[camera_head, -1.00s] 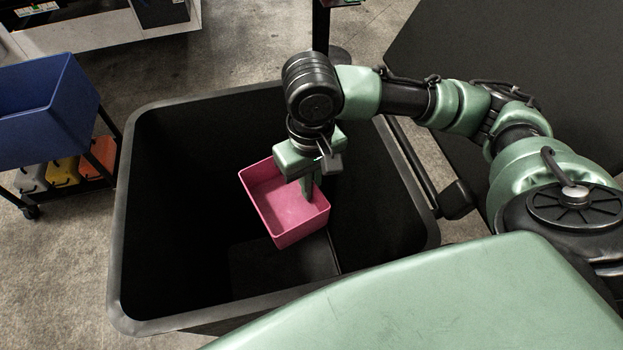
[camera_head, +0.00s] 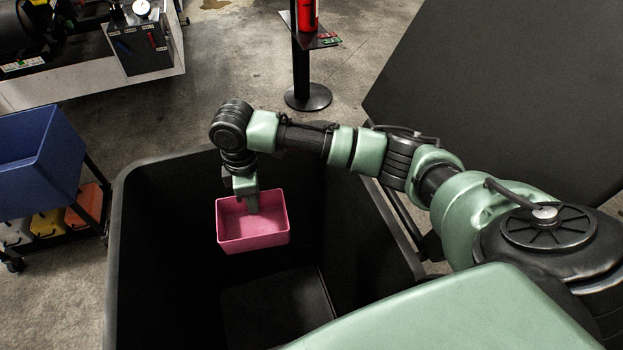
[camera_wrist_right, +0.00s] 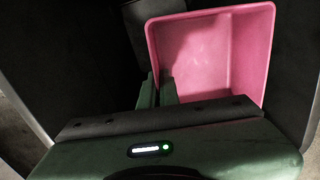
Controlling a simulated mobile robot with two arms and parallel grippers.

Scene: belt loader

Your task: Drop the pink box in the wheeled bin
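The pink box (camera_head: 255,238) is held inside the mouth of the large black wheeled bin (camera_head: 160,250), with the bin's dark floor visible below it. My right gripper (camera_head: 249,204) points down and is shut on one wall of the box. In the right wrist view, the gripper (camera_wrist_right: 158,91) has its fingers on either side of the wall near one corner of the pink box (camera_wrist_right: 212,50). The box looks empty. My left gripper is in neither view.
A blue bin (camera_head: 40,165) sits on a wheeled rack at the left, above smaller coloured bins. A post with a round black base (camera_head: 308,97) stands behind the wheeled bin. A large dark surface (camera_head: 500,90) lies at the right.

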